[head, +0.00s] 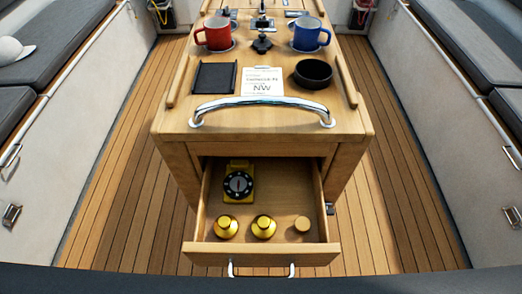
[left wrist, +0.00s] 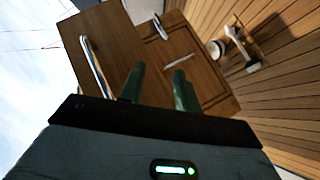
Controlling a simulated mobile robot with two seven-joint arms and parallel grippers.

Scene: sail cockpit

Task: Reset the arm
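Neither arm shows in the head view. In the left wrist view my left gripper (left wrist: 158,78) has two dark green fingers standing apart, with nothing visible between them. They point toward the wooden table (left wrist: 115,45); how far away it is I cannot tell. My right gripper is not in view. In the head view the table (head: 180,120) carries a chrome rail (head: 262,104) across its near end. Below it a drawer (head: 205,246) stands pulled out.
The drawer holds a yellow compass (head: 238,185), two brass pieces (head: 227,227) (head: 263,226) and a wooden cylinder (head: 302,224). A red mug (head: 217,35), blue mug (head: 307,36), black bowl (head: 313,73), black tray (head: 215,77) and card (head: 262,82) are on top. Deck (head: 120,190) is clear.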

